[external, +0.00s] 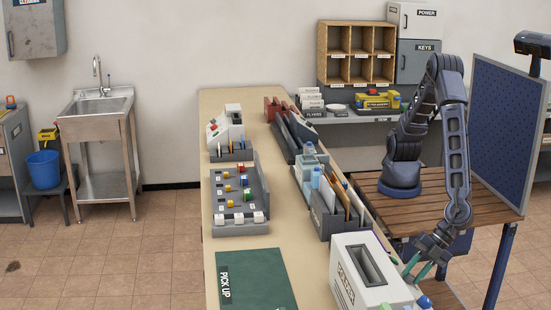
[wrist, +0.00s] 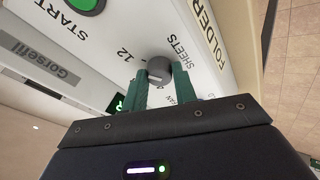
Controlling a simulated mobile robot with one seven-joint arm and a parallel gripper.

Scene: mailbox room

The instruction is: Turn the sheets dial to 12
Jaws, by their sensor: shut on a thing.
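The sheets dial (wrist: 158,70) is a small grey knob on the white face of the folder machine (external: 369,274), with "SHEETS" printed beside it and "12" near it in the wrist view. My gripper (wrist: 157,82) has green fingers on either side of the dial and is shut on it. A light line shows on the knob; which number it points at is not clear, as the fingers hide part of the scale. In the external view my gripper (external: 417,268) is at the right side of the machine, and the dial itself is hidden.
A file holder (external: 328,218) stands behind the machine. A green pick up mat (external: 254,279) lies to its left on the table (external: 238,242).

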